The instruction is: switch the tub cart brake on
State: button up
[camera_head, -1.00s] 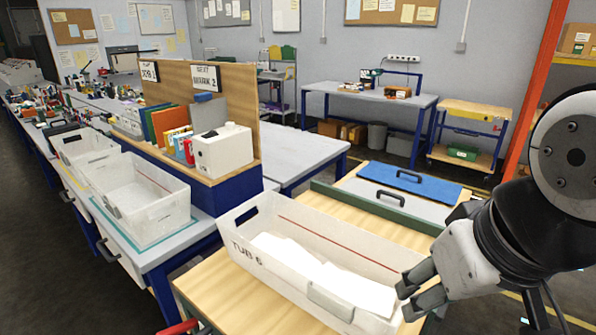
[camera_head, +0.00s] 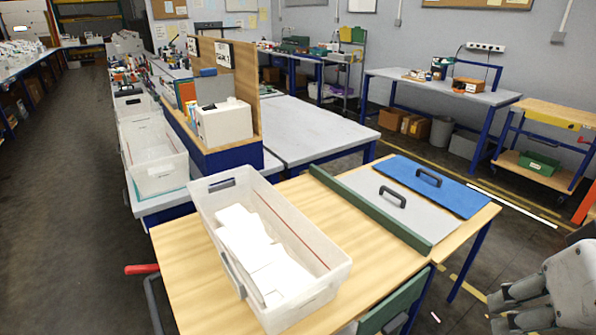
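A translucent white tub (camera_head: 337,272) with white sheets in it stands on a wooden-topped cart or bench (camera_head: 185,262). A lever with a red grip (camera_head: 142,269) and a dark grey bent bar (camera_head: 153,300) stick out at its left side. I cannot tell from here whether the red lever is the brake or how it is set; the lower part is out of frame. My gripper (camera_head: 497,312) is at the bottom right, far from the red lever. Its fingers look apart with nothing between them.
A green strip (camera_head: 365,208), a grey panel (camera_head: 375,195) and a blue panel (camera_head: 460,192), each panel with a handle, lie right of the tub. Another wooden-topped cart (camera_head: 550,113) stands far right. A clear dark floor aisle (camera_head: 75,200) runs along the left.

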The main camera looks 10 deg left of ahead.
aim_at(138, 269)
jog(key=u, duration=1.55)
jog(key=i+j+z, duration=0.1)
jog(key=z, duration=0.3)
jog(key=j+z, duration=0.35)
jog(key=i+j+z, duration=0.15)
jog(key=j, duration=0.55)
jog(key=i+j+z, duration=0.15)
jog(key=j, duration=0.5)
jog(key=j+z, duration=0.15)
jog(key=j, duration=0.55)
